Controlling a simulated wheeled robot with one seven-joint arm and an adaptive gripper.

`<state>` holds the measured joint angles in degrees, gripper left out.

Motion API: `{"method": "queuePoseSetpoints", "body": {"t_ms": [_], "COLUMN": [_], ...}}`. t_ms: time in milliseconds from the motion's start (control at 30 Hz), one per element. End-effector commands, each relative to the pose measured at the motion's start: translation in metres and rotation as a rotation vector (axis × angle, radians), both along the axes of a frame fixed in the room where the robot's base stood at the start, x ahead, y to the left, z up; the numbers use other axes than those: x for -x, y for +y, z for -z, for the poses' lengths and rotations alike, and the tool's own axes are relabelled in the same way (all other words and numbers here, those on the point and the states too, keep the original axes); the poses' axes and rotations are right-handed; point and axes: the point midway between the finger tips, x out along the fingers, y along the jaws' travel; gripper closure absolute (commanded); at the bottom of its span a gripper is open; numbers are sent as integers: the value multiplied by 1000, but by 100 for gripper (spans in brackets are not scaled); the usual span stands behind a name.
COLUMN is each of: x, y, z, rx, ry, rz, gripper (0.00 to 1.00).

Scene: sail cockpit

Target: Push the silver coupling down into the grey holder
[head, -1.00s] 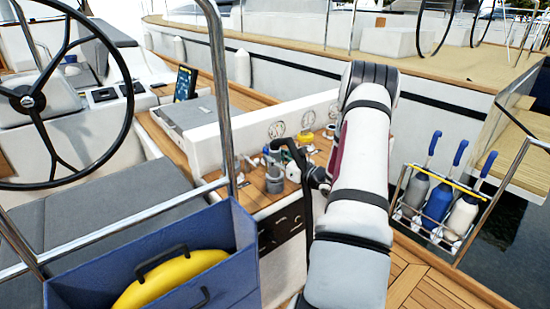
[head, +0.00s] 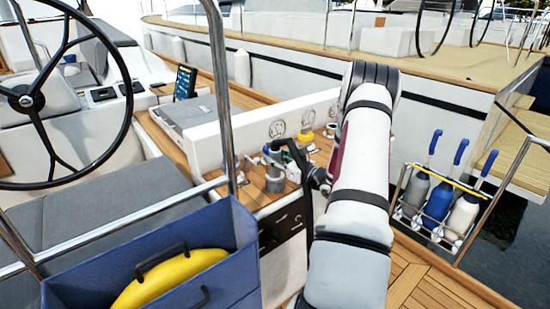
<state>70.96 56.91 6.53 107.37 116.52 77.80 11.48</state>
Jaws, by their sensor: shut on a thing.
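The grey holder (head: 274,182) is a short upright cylinder on the wooden worktop (head: 259,198) in the middle of the head view. My gripper (head: 273,163) is just above it, small and partly hidden by its own black parts. It is shut on the silver coupling, which I can hardly make out between the fingers. The coupling appears to be at or just over the holder's top; I cannot tell how deep it sits. My arm comes in from the right.
Small silver fittings (head: 229,158) stand left of the holder, and a yellow-and-white piece (head: 307,136) stands behind. A steel post (head: 222,90) rises at the left front. A blue bin (head: 225,262) with a yellow item is in front. A bottle rack (head: 437,205) hangs at right.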

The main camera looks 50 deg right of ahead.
Motion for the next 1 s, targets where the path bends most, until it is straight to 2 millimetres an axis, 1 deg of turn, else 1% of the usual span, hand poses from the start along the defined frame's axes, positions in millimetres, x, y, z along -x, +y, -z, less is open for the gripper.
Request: {"method": "queuePoseSetpoints", "body": {"t_ms": [167, 200, 567, 1000], "x": [0, 0, 3, 34], "y": [0, 0, 0, 3], "z": [3, 2, 3, 3], "rx": [1, 1, -1, -1], "ry": [-2, -2, 2, 1], "rz": [0, 0, 1, 1], "gripper": [100, 58, 58, 58]}}
